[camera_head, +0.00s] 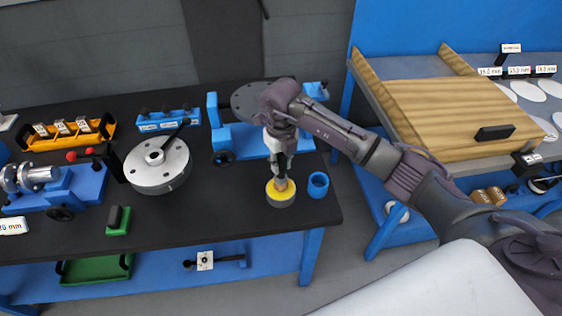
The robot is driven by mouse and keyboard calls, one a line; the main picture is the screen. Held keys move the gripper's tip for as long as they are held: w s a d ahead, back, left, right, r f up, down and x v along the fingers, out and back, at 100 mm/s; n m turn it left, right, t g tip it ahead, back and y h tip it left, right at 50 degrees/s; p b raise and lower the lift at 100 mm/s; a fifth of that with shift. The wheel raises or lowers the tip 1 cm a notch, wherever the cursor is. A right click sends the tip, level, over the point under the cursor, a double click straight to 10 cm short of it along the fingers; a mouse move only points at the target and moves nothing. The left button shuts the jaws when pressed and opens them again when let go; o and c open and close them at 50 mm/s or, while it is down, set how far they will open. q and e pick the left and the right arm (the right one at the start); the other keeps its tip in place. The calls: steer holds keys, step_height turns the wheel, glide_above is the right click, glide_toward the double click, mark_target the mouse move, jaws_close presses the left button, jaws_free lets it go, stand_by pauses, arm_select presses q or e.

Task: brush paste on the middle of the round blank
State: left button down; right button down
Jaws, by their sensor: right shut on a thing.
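My right gripper (281,172) points down and is shut on a small brush, of which only the brownish lower end (282,184) shows. The brush end is at the yellow top of a round paste tin (281,201); I cannot tell how deep it sits. A dark grey round disc (247,100), which looks like the round blank, is in a blue fixture (240,140) behind the gripper. My right arm hides part of the disc, and I cannot see paste on it. My left gripper is not in view.
A blue cup (318,184) stands close right of the tin. A grey flanged disc with a hub (150,178) lies to the left. A blue vise (62,190), an orange tray (66,145) and a green-based block (118,219) are further left. A wooden board (450,110) is on the right bench.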

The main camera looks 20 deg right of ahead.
steer(key=shift+f+b, duration=0.5)
steer(key=shift+f, duration=0.05)
stand_by(1.7)
steer(key=shift+r+p, duration=2.25)
steer(key=shift+r, duration=1.35)
